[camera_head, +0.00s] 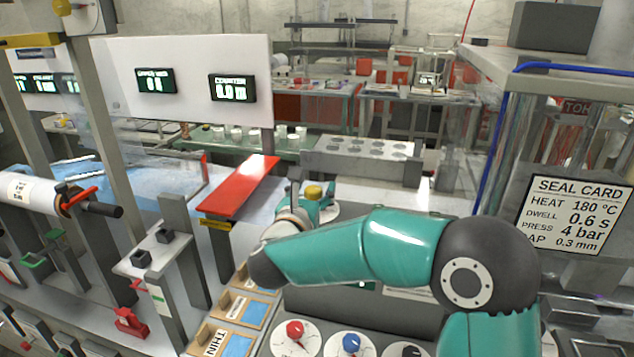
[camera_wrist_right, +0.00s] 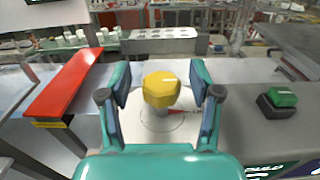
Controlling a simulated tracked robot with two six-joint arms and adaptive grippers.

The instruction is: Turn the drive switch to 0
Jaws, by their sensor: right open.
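A yellow faceted knob (camera_wrist_right: 161,89) stands on a round pale dial plate (camera_wrist_right: 150,128) in the right wrist view; I take it to be the drive switch. A red pointer mark (camera_wrist_right: 182,112) on the dial points to the right. The dial's lettering is too small to read. The knob (camera_head: 313,192) also shows in the head view, beyond my right wrist. My right gripper (camera_wrist_right: 160,82) is open, with one teal finger on each side of the knob and a visible gap on both sides. My left gripper is out of view.
A red bar (camera_head: 240,187) lies left of the knob. A green push button (camera_wrist_right: 282,96) is to its right. Red (camera_head: 295,330) and blue (camera_head: 351,342) knobs sit on the near panel. A seal card (camera_head: 574,215) hangs at right.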

